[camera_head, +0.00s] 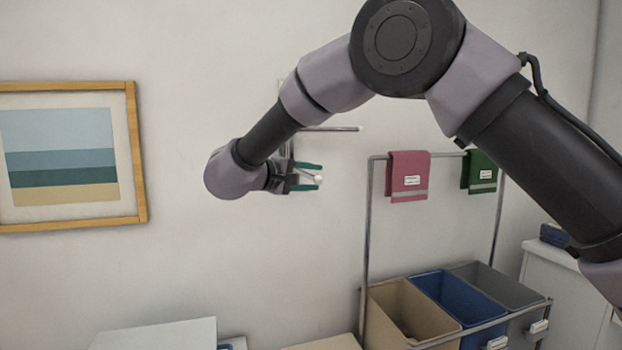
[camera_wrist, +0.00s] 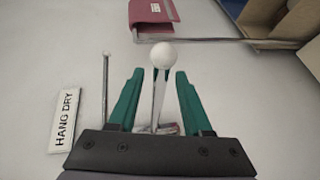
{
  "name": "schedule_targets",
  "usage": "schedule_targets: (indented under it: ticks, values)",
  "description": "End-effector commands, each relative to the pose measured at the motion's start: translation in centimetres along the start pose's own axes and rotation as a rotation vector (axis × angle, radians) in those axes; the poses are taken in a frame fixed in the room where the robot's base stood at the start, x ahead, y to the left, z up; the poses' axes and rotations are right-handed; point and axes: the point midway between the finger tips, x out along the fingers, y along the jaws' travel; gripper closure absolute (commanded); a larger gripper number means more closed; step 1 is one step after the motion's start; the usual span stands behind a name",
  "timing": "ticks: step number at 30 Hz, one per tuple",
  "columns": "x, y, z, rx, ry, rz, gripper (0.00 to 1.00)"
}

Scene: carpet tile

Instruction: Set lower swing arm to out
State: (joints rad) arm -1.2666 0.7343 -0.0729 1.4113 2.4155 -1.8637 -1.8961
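The lower swing arm is a pale rod with a white ball tip (camera_head: 318,179). In the wrist view the lower swing arm (camera_wrist: 160,95) stands out between my gripper's fingers, with its ball just past the fingertips. My gripper (camera_head: 305,177) has two green fingers, one above and one below the rod in the head view. In the wrist view my gripper (camera_wrist: 158,78) is open, with a gap seen on both sides of the rod. An upper thin metal rod (camera_head: 332,128) sticks out to the right above; it also shows in the wrist view (camera_wrist: 105,90). The wall mount is mostly hidden by my arm.
A HANG DRY label (camera_wrist: 65,121) is on the wall beside the upper rod. To the right, a metal rack (camera_head: 368,235) carries a pink towel (camera_head: 408,168) and a green towel (camera_head: 479,168) above beige, blue and grey bins. A framed picture (camera_head: 141,155) hangs at left.

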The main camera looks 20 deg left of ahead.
Motion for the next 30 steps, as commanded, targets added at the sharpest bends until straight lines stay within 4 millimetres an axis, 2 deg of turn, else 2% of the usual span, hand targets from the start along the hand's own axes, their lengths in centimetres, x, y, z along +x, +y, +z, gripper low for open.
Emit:
schedule_targets:
  ticks: [4, 8, 15, 21, 30]
  values:
    - [-0.3, 0.0, 0.0, 0.000, 0.001, 0.000, 0.51]
    - [-1.7, 0.0, 0.0, 0.000, 0.001, -0.001, 0.51]
    - [-6.6, -0.1, -0.1, 0.000, 0.003, 0.000, 0.51]
    - [-9.7, -0.1, -0.1, 0.000, 0.002, 0.000, 0.51]
    - [-10.8, 0.0, 0.0, 0.000, 0.000, 0.000, 0.51]
